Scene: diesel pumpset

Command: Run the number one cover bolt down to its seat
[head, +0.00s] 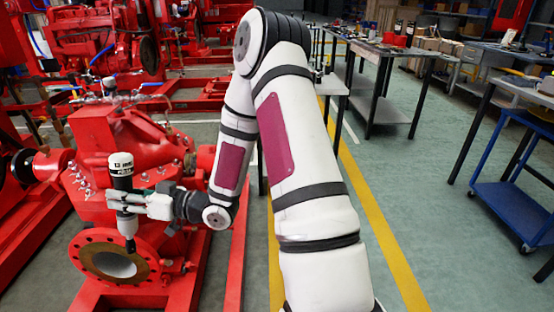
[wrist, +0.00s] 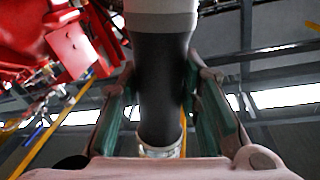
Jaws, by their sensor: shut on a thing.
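The driver's dark lower end (head: 130,245) points down at the inner edge of a round red flange (head: 82,250) on the pump. Whether the tip touches anything cannot be told. In the wrist view the driver's dark grip (wrist: 162,85) stands between the green-padded fingers of my gripper (wrist: 162,112). The number one cover bolt cannot be made out; the tip area is too small to read. The red pump casing (head: 112,135) stands behind the driver.
More red machinery (head: 105,45) fills the left and back. A dark-topped workbench (head: 385,52) stands at the back right, and a blue cart (head: 512,208) at the right. A yellow line (head: 375,225) crosses the clear grey floor right of my arm.

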